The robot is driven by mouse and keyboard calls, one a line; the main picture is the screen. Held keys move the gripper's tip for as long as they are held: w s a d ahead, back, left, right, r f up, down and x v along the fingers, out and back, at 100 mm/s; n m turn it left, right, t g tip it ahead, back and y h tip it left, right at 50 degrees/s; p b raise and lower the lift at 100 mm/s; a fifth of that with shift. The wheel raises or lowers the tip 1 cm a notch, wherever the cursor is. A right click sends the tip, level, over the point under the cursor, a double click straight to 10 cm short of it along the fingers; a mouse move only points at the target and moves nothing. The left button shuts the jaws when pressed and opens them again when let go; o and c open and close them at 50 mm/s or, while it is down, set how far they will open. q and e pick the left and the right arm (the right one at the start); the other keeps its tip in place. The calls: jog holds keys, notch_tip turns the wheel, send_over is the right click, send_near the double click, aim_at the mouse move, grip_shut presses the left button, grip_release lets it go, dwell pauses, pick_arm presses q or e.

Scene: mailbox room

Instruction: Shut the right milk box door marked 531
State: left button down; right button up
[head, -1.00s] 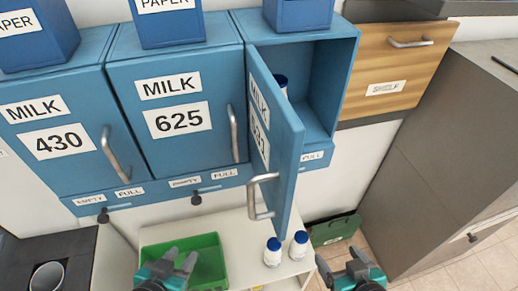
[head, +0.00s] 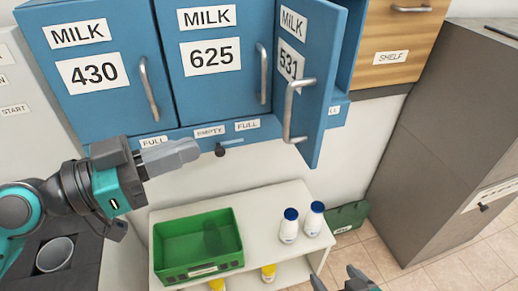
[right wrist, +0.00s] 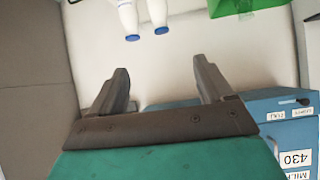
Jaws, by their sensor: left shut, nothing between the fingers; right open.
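The blue milk box door marked 531 (head: 318,110) stands open in the head view, swung out toward me and seen at a steep angle. Its grey bar handle (head: 290,112) is on its front face. Part of the box's inside shows to the right of the door. My left gripper (head: 196,150) is shut and empty, in front of the strip below doors 430 and 625, left of and apart from door 531. My right gripper (head: 335,277) is open and empty, below the door at the bottom edge. The right wrist view shows its two spread fingers (right wrist: 161,72).
A white shelf stand (head: 265,205) below the boxes holds a green crate (head: 215,262) and two white bottles with blue caps (head: 289,226). A wooden shelf drawer (head: 398,45) and a tall grey cabinet (head: 450,140) stand at right. Doors 430 (head: 100,95) and 625 (head: 215,85) are shut.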

pick_arm(q)
jog(key=p, duration=0.5)
send_near(286, 118)
jog(key=x, duration=0.6)
jog(key=shift+w+d+f, duration=0.1)
jog(key=shift+w+d, duration=0.2)
pick_arm(e)
jog(key=shift+s+d+r+h, duration=0.25)
jog(key=shift+d+r, duration=0.2)
jog(key=shift+d, duration=0.15)
jog(key=shift+s+d+r+h, duration=0.2)
jog(key=shift+d+r, duration=0.25)
jog(key=shift+d, duration=0.15)
pick_arm(q)
jog(key=shift+d, duration=0.1)
pick_arm(e)
jog(key=shift+a+r, duration=0.1)
jog(key=shift+a, duration=0.05)
